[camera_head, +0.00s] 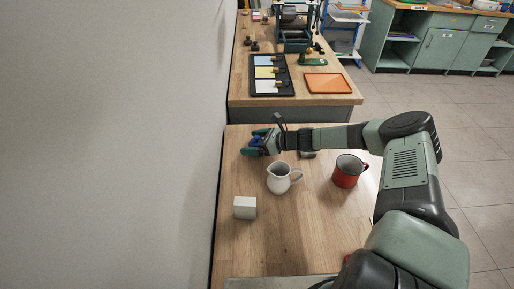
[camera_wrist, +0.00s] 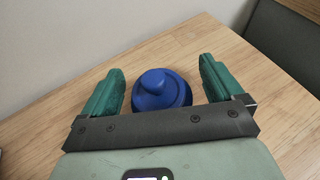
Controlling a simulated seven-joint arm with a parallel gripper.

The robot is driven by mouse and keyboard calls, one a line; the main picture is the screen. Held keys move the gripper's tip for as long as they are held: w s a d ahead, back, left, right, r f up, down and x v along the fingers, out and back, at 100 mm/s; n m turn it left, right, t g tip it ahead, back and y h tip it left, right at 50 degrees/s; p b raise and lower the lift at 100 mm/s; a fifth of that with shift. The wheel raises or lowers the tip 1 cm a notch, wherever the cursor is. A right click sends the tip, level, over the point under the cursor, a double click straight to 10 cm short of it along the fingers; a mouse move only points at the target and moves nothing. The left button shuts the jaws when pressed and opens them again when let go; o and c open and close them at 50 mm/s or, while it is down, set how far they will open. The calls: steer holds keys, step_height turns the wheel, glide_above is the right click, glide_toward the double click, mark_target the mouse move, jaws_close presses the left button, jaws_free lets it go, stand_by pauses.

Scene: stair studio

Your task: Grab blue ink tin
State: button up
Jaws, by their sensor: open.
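The blue ink tin (camera_wrist: 161,91) is a round blue tin with a knob on its lid. In the wrist view it sits on the wooden table between the two green fingers of my gripper (camera_wrist: 160,85), with a gap on both sides. In the head view my gripper (camera_head: 255,143) is at the far left of the near table, and a small part of the blue tin (camera_head: 257,141) shows by the fingers. My gripper is open and the tin is not gripped. The tin's lower part is partly hidden by my gripper's body.
A white jug (camera_head: 279,179), a red mug (camera_head: 347,173) and a white block (camera_head: 244,208) stand on the near table (camera_head: 290,235). A dark small object (camera_head: 307,155) lies under my arm. The wall is close on the left. A farther bench holds a black tray and an orange tray (camera_head: 328,83).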

steer(key=c, duration=1.3)
